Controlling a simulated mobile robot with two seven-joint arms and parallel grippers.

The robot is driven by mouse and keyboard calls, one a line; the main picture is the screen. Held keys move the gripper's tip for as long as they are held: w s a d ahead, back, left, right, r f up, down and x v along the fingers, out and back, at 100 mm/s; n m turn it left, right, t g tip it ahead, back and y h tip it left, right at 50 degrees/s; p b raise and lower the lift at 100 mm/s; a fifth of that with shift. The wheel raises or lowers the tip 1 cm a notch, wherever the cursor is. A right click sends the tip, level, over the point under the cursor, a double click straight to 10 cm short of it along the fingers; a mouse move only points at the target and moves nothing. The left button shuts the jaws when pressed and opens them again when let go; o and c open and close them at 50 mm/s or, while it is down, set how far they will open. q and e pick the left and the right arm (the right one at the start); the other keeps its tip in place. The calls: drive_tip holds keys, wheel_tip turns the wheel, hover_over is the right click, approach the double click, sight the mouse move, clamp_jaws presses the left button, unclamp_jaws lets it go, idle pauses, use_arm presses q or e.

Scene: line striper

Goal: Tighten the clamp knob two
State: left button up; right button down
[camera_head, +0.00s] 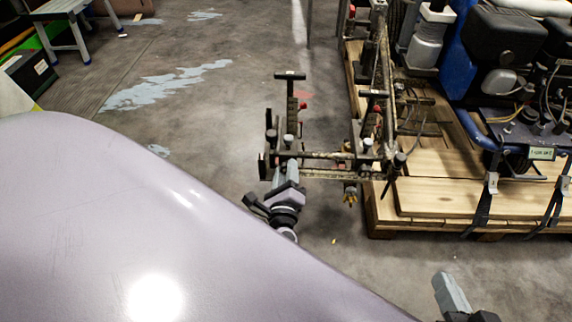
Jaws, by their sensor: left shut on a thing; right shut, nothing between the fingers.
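The line striper's bar frame (335,156) stands out to the left of the wooden pallet, with upright T-handled posts and several small dark and grey-topped clamp knobs. One knob (288,139) is at the frame's left end, just above my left gripper. Another knob (368,143) is further right, near the pallet. My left gripper (287,168) is shut at the lower left end of the frame, on a clamp knob that its fingers mostly hide. I cannot tell which numbered knob it is. My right gripper (449,288) is shut and empty at the lower right, over the floor, apart from the frame.
The wooden pallet (445,200) carries the striper's engine (505,40) and strapped parts at the right. A brass nozzle (350,194) hangs under the frame. A grey step stool (65,20) stands at the upper left. The concrete floor (215,105) left of the frame is clear.

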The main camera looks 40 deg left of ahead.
use_arm(q)
drive_tip(key=shift+w+r, duration=0.1)
use_arm(e)
drive_tip(key=shift+w+a+r, duration=0.1)
drive_tip(key=shift+w+r, duration=0.05)
drive_tip(key=shift+r, duration=0.1)
use_arm(q)
drive_tip(key=o, duration=1)
use_arm(e)
drive_tip(key=shift+f, duration=0.1)
drive_tip(key=shift+s+d+f, duration=0.1)
drive_tip(key=shift+s+d, duration=0.1)
